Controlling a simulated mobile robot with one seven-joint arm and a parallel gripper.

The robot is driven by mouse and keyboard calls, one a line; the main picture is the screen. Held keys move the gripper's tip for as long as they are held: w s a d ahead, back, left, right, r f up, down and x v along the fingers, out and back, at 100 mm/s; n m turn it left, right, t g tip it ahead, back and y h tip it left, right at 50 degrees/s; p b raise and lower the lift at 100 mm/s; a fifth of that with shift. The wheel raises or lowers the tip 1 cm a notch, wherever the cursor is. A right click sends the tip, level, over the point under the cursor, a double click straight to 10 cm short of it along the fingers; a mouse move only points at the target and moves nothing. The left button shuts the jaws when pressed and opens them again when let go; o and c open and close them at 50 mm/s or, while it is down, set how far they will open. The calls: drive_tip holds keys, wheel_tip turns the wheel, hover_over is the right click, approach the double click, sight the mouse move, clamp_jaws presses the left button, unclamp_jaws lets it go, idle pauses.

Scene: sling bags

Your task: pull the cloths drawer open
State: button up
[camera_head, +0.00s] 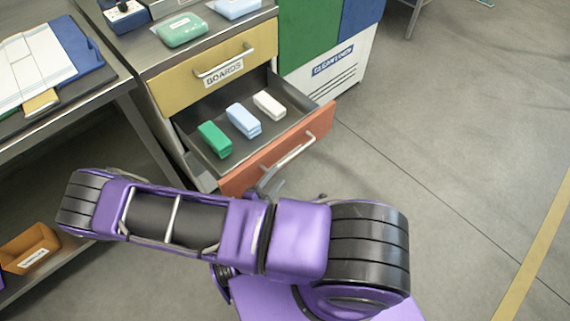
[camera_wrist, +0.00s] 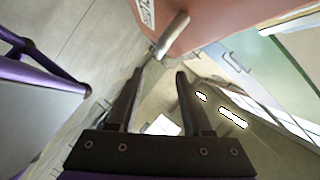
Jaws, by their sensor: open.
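The drawer with the red-orange front (camera_head: 278,152) stands pulled out below the yellow BOARDS drawer (camera_head: 218,75). Green, blue and white folded cloths (camera_head: 242,119) lie in a row inside it. Its pale bar handle (camera_head: 290,151) is on the front, and the handle also shows in the wrist view (camera_wrist: 172,35) against the red front (camera_wrist: 225,18). My gripper (camera_wrist: 160,72) is open, with the handle just beyond its fingertips, and nothing is held. In the head view my arm hides most of the gripper and part of the drawer's lower left.
A bench with papers and a blue folder (camera_head: 85,50) stands at the left, with an orange bin (camera_head: 28,248) on its lower shelf. A green, blue and white cabinet (camera_head: 322,75) adjoins the drawers. The floor (camera_head: 450,150) to the right is clear.

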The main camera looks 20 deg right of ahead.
drive_tip(key=shift+v, duration=2.75)
drive_tip(key=shift+w, duration=0.1)
